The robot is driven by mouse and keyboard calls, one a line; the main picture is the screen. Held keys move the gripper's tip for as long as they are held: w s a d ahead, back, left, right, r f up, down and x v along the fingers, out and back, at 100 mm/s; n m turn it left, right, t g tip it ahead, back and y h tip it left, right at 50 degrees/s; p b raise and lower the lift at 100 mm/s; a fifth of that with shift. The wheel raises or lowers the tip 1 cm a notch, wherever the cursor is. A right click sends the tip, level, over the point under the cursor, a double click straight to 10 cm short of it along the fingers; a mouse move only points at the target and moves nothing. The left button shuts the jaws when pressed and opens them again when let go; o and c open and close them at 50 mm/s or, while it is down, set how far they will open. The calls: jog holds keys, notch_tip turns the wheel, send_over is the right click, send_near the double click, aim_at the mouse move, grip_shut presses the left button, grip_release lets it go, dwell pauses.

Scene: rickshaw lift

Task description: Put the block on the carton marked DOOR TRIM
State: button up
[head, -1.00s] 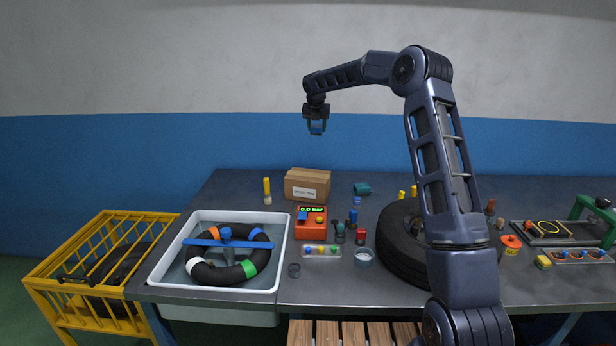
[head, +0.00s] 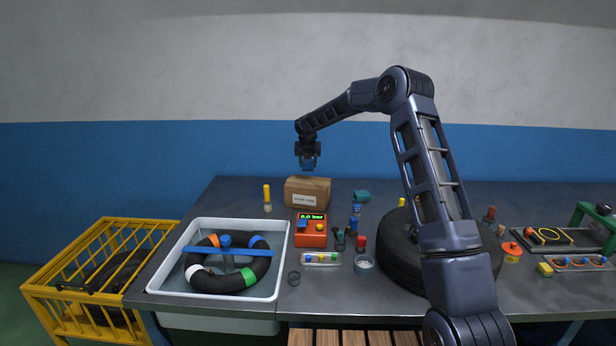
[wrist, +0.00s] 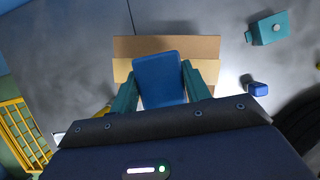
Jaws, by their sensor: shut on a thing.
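My gripper (head: 308,166) is shut on a blue block and hangs just above the carton in the head view. In the wrist view the blue block (wrist: 159,79) sits between the two teal fingers. The brown cardboard carton (head: 307,193) stands at the back of the bench with a white label on its front; the lettering is too small to read surely. In the wrist view the carton (wrist: 165,46) lies below the block, partly hidden by it. I see a gap between block and carton top in the head view.
A yellow-topped bottle (head: 267,196) stands left of the carton. An orange gauge box (head: 311,238) stands in front of it. A teal item (head: 362,196) and small blue piece (head: 357,209) are to its right. A water tray (head: 166,277) and tyre (head: 395,265) are nearer.

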aim_at(308, 181)
jog(key=shift+f, duration=3.1)
jog(key=o, duration=1)
jog(key=shift+f, duration=0.15)
